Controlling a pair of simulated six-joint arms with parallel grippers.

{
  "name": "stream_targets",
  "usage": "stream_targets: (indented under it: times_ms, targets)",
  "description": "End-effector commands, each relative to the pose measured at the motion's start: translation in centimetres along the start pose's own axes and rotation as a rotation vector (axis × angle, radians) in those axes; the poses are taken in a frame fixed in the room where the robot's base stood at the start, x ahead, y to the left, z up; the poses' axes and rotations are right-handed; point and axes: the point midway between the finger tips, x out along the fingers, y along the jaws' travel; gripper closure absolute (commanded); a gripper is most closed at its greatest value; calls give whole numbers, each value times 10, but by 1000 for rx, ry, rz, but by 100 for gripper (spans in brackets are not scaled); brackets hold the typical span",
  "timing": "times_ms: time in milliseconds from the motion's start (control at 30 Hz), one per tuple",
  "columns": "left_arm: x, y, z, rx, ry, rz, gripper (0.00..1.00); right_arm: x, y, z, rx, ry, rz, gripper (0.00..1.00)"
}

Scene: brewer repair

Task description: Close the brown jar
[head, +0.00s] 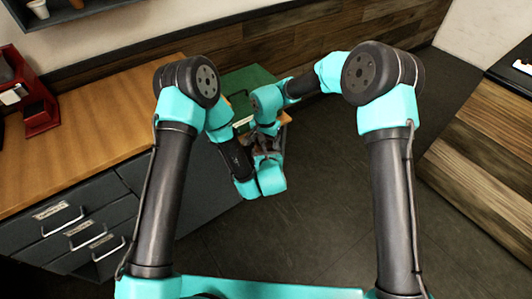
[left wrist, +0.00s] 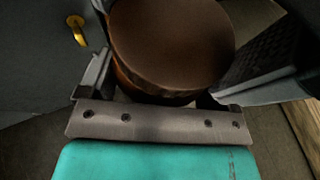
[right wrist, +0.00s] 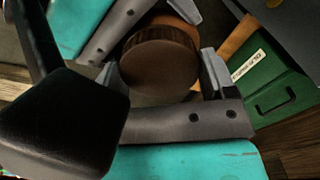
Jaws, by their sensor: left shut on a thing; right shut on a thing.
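A brown jar with a round brown lid is held between my two grippers. In the right wrist view the dark brown lid (right wrist: 158,68) shows its round face, and my right gripper (right wrist: 160,72) is shut around its rim. An orange-brown part of the jar (right wrist: 180,10) shows behind it, beside my left gripper. In the left wrist view the wide brown round face (left wrist: 172,42) fills the space between the fingers of my left gripper (left wrist: 175,75), which is shut on the jar. In the head view both grippers meet near the centre. The seam between lid and jar is hidden.
A green case (right wrist: 278,97) with a label and dark handle lies near my right gripper. A wooden counter (head: 95,125) with grey drawers stands at the left, with a red machine (head: 30,105) on it. Open dark floor (head: 330,220) lies in front.

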Motion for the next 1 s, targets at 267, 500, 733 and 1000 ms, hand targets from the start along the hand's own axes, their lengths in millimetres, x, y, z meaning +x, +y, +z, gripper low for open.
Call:
stream_targets:
  times_ms: [267,500,733,1000]
  targets:
    - [0,-1,1,0,-2,-2,82,0,0,0,-2,0,-1,12]
    - [0,0,1,-1,-2,1,82,0,0,0,-3,-1,1,0]
    - [1,1,1,-2,-2,3,82,-6,1,0,-3,-1,2,0]
    - [1,0,1,-1,-1,2,82,-37,0,0,-3,1,0,0]
